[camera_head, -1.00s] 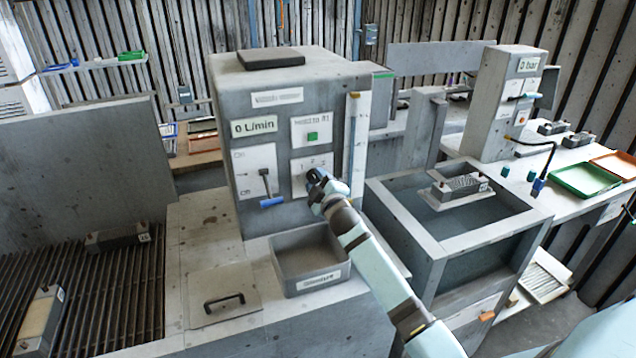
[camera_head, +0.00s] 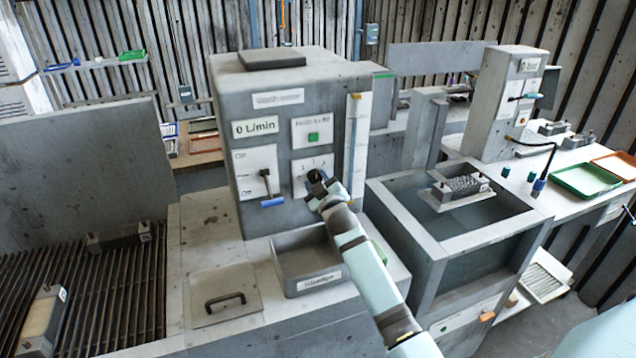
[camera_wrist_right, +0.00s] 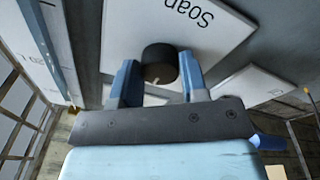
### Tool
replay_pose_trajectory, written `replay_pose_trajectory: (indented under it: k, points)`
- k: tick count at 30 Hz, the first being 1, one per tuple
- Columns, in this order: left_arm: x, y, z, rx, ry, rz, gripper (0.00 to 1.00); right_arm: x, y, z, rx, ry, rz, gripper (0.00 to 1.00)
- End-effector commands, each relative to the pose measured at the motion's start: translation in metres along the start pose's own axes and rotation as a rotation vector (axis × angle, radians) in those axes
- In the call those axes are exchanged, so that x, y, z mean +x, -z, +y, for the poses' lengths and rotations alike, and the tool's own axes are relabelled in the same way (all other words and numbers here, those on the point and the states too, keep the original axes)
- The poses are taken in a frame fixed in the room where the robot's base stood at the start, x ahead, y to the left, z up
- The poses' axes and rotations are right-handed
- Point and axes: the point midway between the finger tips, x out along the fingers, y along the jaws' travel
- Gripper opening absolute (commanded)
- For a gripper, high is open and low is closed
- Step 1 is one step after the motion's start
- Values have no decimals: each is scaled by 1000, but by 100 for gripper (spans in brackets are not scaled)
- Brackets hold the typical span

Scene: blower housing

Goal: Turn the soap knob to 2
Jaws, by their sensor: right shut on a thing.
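The soap knob (camera_wrist_right: 159,58) is a dark round knob on a white plate (camera_wrist_right: 150,25) marked "Soap" in the right wrist view. A small pale mark shows on its lower edge. My right gripper (camera_wrist_right: 158,78) has its two blue fingers on either side of the knob, shut on it. In the head view the right gripper (camera_head: 316,184) is at the soap plate (camera_head: 300,164) on the front of the grey machine (camera_head: 225,130). The gripper covers the knob and part of the scale there, so the setting cannot be read. My left gripper is not in view.
Left of the plate is a lever with a blue handle (camera_head: 272,201). Above are a "0 L/min" display (camera_head: 255,127) and a green button (camera_head: 313,137). An open grey tray (camera_head: 300,250) lies below. A water-filled tank (camera_head: 420,245) stands to the right.

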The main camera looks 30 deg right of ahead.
Motion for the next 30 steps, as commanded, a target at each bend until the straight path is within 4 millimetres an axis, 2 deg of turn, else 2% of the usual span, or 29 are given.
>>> replay_pose_trajectory:
  k: [7,8,10,11,19,22,26,30]
  points:
    - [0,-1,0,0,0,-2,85,0,0,0,-1,0,-1,17]
    - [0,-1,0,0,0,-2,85,0,0,0,-1,0,-1,47]
    - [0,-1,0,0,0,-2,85,0,0,0,-1,0,-1,64]
    - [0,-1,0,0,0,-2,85,0,0,0,-1,0,-1,66]
    - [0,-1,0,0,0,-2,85,-1,0,0,-1,0,0,66]
    - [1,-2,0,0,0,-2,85,-8,-1,-1,-1,1,0,66]
    - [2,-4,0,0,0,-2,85,-29,-2,-1,-1,1,-2,66]
    - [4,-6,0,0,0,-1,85,-62,-2,-1,-2,1,-1,66]
